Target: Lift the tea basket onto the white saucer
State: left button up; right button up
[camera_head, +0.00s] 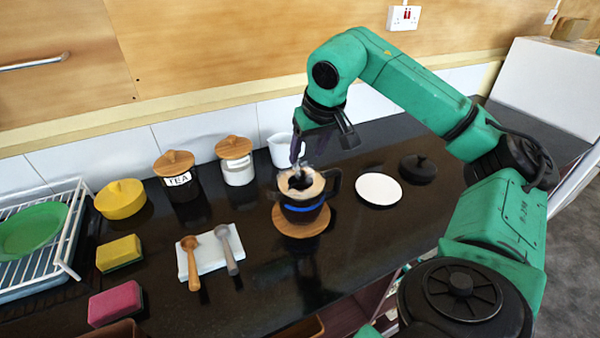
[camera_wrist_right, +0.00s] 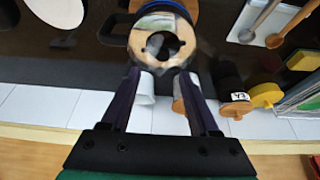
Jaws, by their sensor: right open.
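The tea basket (camera_head: 300,181) shows as a pale ring with a dark centre, sitting in the mouth of a dark teapot (camera_head: 303,207). The teapot has a blue band and a handle and stands on a round wooden coaster. In the right wrist view the ring (camera_wrist_right: 163,38) lies just beyond my fingertips. My right gripper (camera_head: 311,152) is open, pointing down just above the basket. In the wrist view its fingers (camera_wrist_right: 160,74) are apart with nothing held between them. The white saucer (camera_head: 379,189) lies empty to the right of the teapot. My left gripper is not in view.
A black lid (camera_head: 418,168) lies right of the saucer. A white jug (camera_head: 281,149), a white jar (camera_head: 236,160) and a TEA jar (camera_head: 178,178) stand behind. Spoons on a white rest (camera_head: 210,252), sponges and a dish rack (camera_head: 65,252) are left.

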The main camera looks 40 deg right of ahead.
aim_at(301, 171)
jog(key=x, duration=0.1)
jog(key=p+x, duration=0.1)
jog(key=x, duration=0.3)
jog(key=shift+s+a+f+p, duration=0.15)
jog(key=shift+a+f+p, duration=0.05)
jog(key=shift+a+p, duration=0.1)
jog(key=shift+d+f, duration=0.1)
jog(key=shift+f, duration=0.15)
grip_shut()
dwell(0.7)
